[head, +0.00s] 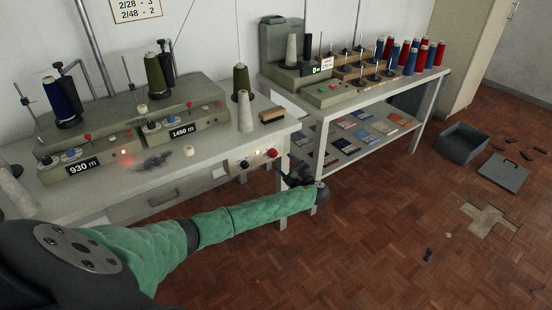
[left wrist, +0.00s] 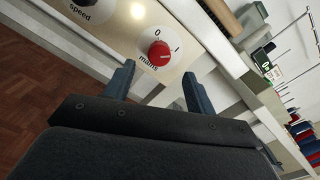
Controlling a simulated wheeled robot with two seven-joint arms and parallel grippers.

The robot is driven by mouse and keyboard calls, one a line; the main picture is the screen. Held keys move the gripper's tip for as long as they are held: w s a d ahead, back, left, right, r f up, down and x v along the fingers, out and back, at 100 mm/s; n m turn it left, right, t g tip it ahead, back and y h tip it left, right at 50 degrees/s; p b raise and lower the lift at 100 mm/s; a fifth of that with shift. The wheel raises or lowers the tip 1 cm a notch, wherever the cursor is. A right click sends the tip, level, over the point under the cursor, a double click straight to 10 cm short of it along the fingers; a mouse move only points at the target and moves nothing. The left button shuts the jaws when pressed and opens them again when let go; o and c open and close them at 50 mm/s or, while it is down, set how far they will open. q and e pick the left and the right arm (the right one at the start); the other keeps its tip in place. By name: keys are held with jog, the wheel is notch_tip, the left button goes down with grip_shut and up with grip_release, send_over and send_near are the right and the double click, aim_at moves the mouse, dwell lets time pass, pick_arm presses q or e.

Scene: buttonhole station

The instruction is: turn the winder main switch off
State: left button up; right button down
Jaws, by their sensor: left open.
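The winder main switch is a red knob (head: 272,153) on a cream panel (head: 249,162) at the front edge of the winder table. In the left wrist view the red knob (left wrist: 160,53) sits above the word "mains", with marks 0 and I beside it. I cannot tell clearly which mark it points to. My left gripper (head: 287,171) is just in front of the panel. In the left wrist view its two fingers (left wrist: 160,84) are spread, empty, and straddle the line to the knob without visibly touching it. My right gripper is out of view.
A black "speed" knob (left wrist: 80,8) is beside the switch. The winder (head: 130,115) has a lit red lamp and thread cones on it. A second table (head: 350,105) with spools stands right of the gripper. A grey crate (head: 463,148) lies on the open parquet floor.

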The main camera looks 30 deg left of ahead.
aim_at(275, 155)
pick_arm(q)
jog(key=shift+p+x, duration=0.4)
jog(key=shift+x, duration=2.95)
jog(key=shift+f, duration=0.1)
jog(key=c, duration=1)
